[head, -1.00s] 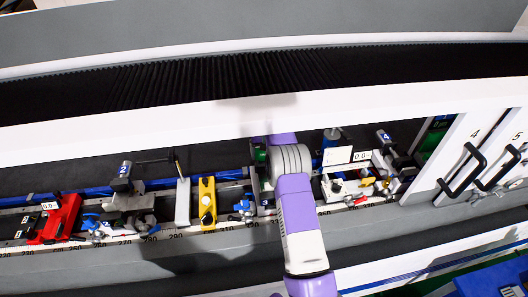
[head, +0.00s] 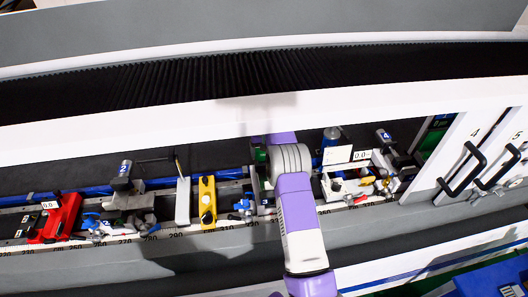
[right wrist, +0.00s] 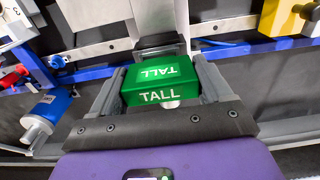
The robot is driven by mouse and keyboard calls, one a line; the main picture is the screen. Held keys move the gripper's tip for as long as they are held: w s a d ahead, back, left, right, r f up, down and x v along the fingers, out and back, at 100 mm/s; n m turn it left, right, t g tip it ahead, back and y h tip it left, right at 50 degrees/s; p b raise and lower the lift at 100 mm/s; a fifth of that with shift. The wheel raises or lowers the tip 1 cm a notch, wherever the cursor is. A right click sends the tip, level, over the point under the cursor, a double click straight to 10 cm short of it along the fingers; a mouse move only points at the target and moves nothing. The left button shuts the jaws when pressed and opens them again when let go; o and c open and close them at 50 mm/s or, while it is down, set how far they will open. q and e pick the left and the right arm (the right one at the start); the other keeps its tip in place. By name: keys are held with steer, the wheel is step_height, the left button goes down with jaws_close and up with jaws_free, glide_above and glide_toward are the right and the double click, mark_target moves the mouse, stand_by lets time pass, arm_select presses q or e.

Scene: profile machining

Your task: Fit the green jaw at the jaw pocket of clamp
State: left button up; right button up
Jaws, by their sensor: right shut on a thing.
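The green jaw (right wrist: 160,85), a block marked TALL, sits between the two grey fingers of my right gripper (right wrist: 162,90), which is shut on it. In the head view a small part of the green jaw (head: 260,155) shows left of my right wrist, above the clamp rail. In the right wrist view a dark block with a pale upright plate (right wrist: 155,30), seemingly part of a clamp, stands just beyond the jaw. I cannot tell whether they touch. My arm hides much of this clamp and any pocket in the head view. My left gripper is out of view.
Left along the rail stand a yellow block (head: 207,202), a clamp marked 2 (head: 125,185) and a red block (head: 62,218). A clamp marked 4 (head: 385,150) is to the right.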

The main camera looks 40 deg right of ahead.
steer(key=shift+f+b, duration=0.4)
steer(key=shift+f, duration=0.35)
steer(key=o, duration=1.3)
step_height(320, 180, up, 8)
steer(key=shift+f, duration=0.15)
